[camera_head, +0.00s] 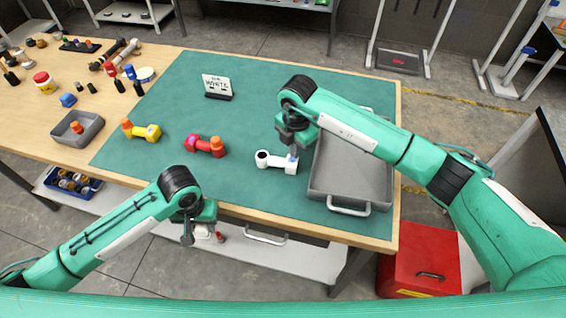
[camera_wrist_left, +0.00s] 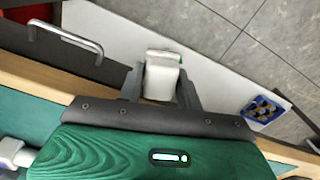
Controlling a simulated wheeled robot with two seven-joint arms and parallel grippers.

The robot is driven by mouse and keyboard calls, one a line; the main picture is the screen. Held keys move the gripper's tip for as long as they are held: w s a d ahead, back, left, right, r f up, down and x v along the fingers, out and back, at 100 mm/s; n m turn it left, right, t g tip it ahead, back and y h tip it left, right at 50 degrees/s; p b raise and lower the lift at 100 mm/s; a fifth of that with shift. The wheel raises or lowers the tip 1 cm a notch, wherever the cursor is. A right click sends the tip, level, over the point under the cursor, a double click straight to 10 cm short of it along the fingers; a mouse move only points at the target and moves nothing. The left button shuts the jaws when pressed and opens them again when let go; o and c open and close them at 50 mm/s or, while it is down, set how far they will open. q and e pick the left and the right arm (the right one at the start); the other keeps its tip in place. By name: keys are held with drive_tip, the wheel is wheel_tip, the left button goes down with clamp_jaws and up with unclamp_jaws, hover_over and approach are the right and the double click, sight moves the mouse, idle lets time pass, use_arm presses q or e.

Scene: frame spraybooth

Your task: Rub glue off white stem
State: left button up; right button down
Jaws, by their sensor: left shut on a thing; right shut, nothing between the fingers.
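The white stem (camera_head: 275,164) lies on the green mat, its dark open end to the left. My right gripper (camera_head: 293,152) is shut and empty at the stem's right end, partly covering it; I cannot tell if it touches. A small bluish patch (camera_head: 292,158) shows there; I cannot tell whether it is glue. My left gripper (camera_head: 203,235) is off the table's front edge, away from the stem. It is shut on a white block-like thing (camera_wrist_left: 162,75), seen between its fingers in the left wrist view.
A red stem (camera_head: 205,147) and a yellow stem (camera_head: 141,131) lie left on the mat (camera_head: 240,90). A grey tray (camera_head: 350,165) stands right of the white stem. A small sign (camera_head: 217,86) stands behind. A grey bin (camera_head: 78,128) is at the left.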

use_arm(q)
drive_tip(key=shift+f, duration=0.3)
use_arm(e)
drive_tip(key=shift+f, duration=0.4)
